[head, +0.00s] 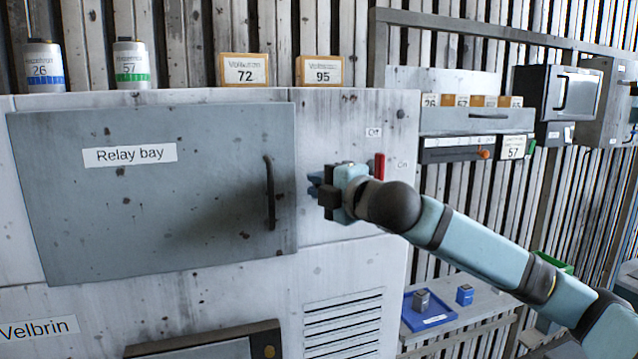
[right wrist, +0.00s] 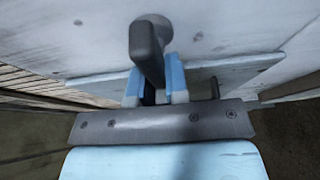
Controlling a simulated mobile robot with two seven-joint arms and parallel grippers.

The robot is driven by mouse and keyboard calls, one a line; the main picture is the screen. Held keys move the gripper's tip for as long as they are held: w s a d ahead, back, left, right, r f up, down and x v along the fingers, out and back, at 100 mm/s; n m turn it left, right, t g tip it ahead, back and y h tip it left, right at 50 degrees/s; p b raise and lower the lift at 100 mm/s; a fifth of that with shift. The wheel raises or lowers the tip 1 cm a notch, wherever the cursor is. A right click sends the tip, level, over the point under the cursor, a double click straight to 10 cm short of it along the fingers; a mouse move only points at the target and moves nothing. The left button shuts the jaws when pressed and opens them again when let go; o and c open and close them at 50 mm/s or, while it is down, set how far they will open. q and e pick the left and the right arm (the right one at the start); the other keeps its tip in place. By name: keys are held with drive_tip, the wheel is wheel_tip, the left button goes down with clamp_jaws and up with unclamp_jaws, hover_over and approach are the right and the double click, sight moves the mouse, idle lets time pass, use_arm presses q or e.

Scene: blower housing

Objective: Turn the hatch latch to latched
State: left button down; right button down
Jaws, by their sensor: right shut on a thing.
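The grey hatch labelled Relay bay (head: 60,200) lies against the front of the pale cabinet, with a black bar handle (head: 270,195) near its right edge. My right gripper (head: 318,187) is at the cabinet front just right of the hatch edge. In the right wrist view its blue fingers (right wrist: 156,85) are shut on a dark, round-ended lever, which I take to be the hatch latch (right wrist: 150,45). In the head view the gripper hides most of the latch, so its angle is hard to tell. My left gripper is not in view.
A red switch lever (head: 380,166) with Off and On labels is close to the right of my gripper. Small boxes (head: 243,69) and cans (head: 131,64) stand on the cabinet top. A blue tray (head: 412,316) lies on the lower bench at right.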

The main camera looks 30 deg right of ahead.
drive_tip(key=shift+d+r, duration=0.1)
drive_tip(key=shift+d, duration=0.05)
drive_tip(key=c, duration=1.2)
unclamp_jaws()
drive_tip(key=shift+w, duration=0.1)
drive_tip(key=shift+o, duration=0.4)
drive_tip(key=shift+w+d, duration=0.1)
drive_tip(key=shift+d, duration=0.15)
drive_tip(key=shift+s+f, duration=0.2)
drive_tip(key=shift+s, duration=0.2)
drive_tip(key=s+d+b, duration=0.2)
drive_tip(key=s+b, duration=0.4)
drive_tip(key=s, duration=0.7)
drive_tip(key=shift+w+r, duration=0.1)
